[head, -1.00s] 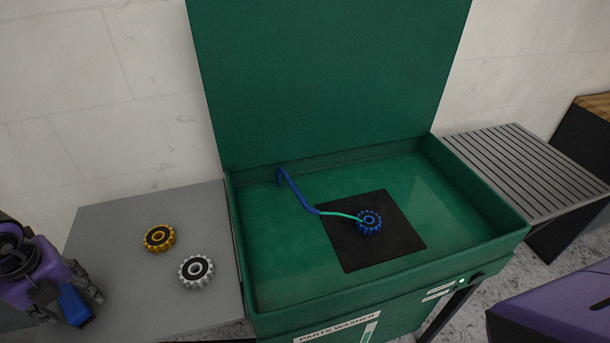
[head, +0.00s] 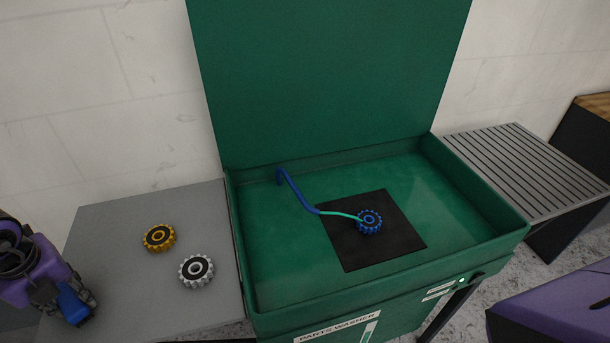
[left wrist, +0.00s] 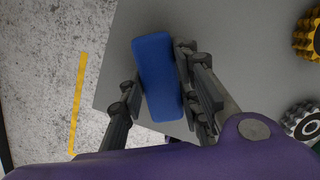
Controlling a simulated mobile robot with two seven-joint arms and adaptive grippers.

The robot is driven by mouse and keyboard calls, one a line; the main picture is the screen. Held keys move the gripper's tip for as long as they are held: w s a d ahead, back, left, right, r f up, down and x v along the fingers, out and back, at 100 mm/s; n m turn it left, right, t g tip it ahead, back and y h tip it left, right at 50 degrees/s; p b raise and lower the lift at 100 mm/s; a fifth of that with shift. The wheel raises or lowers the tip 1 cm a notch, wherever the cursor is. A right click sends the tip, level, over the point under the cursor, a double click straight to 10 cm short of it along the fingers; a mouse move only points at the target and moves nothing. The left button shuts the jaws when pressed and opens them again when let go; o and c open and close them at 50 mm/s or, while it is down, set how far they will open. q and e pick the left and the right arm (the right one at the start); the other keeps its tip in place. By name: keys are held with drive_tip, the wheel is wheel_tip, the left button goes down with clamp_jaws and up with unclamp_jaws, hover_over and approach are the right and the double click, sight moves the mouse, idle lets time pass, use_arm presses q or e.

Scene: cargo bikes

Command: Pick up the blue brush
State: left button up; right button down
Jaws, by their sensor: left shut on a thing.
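The blue brush (head: 74,306) is between the fingers of my left gripper (head: 65,301), at the left end of the grey table in the head view. In the left wrist view the blue brush (left wrist: 157,76) shows as a blue block with rounded corners. The fingers of my left gripper (left wrist: 158,95) are shut on its two long sides. Its underside is hidden, and I cannot tell whether it touches the table. My right gripper is not in view.
The grey table (head: 110,220) holds a gold gear (head: 159,238) and a silver gear (head: 196,270). To the right stands a green parts washer (head: 280,260) with a blue gear (head: 369,222) on its black mat (head: 400,243). A slatted grey surface (head: 530,170) lies beyond it.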

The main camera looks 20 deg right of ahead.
use_arm(q)
wheel_tip(320, 180, up, 2)
drive_tip(key=shift+r, duration=0.1)
drive_tip(key=s+d+r, duration=0.7)
drive_tip(key=s+r, duration=0.3)
drive_tip(key=s, duration=0.1)
drive_tip(key=shift+s+d+r, duration=0.15)
drive_tip(key=shift+s+d, duration=0.2)
drive_tip(key=shift+d, duration=0.05)
